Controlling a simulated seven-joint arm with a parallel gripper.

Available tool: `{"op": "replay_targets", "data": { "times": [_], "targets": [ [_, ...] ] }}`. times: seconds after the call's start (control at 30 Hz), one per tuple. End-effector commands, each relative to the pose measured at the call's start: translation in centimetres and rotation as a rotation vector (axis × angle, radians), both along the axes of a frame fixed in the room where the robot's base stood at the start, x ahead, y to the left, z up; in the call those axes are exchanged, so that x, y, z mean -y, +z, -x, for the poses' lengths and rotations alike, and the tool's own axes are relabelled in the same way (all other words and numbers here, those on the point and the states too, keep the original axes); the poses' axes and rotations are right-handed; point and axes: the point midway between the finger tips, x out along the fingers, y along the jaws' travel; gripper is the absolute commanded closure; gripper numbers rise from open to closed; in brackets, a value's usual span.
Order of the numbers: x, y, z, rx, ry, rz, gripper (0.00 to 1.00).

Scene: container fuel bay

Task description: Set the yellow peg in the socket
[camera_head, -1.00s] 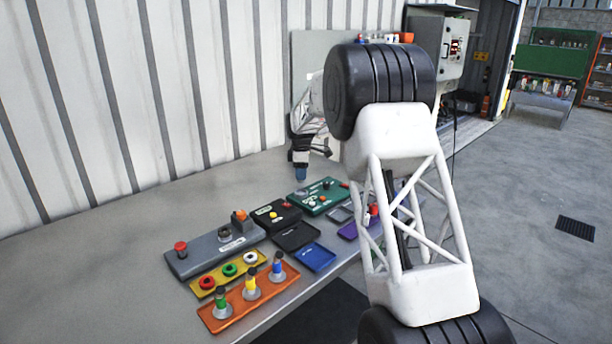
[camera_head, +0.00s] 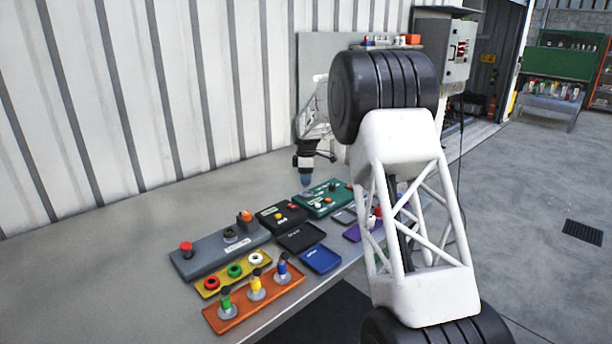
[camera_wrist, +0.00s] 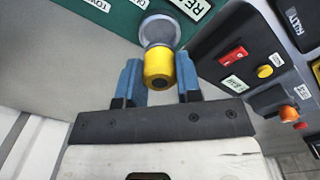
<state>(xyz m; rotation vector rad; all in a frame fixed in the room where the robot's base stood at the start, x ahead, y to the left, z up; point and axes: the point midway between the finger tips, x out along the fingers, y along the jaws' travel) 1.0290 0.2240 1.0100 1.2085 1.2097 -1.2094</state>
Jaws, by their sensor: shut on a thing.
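My gripper (camera_wrist: 159,80) has blue fingers closed on the sides of a yellow peg (camera_wrist: 159,64), a short cylinder with a dark spot on its near end. Just beyond the peg is a grey round piece (camera_wrist: 158,25) by the edge of the green panel. I cannot tell whether it is the socket or whether the peg enters it. In the head view my gripper (camera_head: 305,180) points down above the near left end of the green panel (camera_head: 338,196); the held peg cannot be made out there.
A black box (camera_head: 269,214) with a yellow button stands beside the green panel. A grey control panel (camera_head: 203,262), a yellow tray (camera_head: 224,285) of rings and an orange tray (camera_head: 238,318) of coloured upright pegs are nearer. The bench (camera_head: 120,250) is clear along the wall.

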Motion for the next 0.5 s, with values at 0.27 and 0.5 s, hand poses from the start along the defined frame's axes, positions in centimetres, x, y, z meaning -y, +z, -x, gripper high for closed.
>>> {"op": "replay_targets", "data": {
  "times": [0.27, 0.5],
  "targets": [
    [0.0, -1.6, 0.0, 0.000, 0.000, 0.000, 0.91],
    [0.0, -2.5, 0.0, 0.002, 0.000, 0.000, 0.91]
  ]
}}
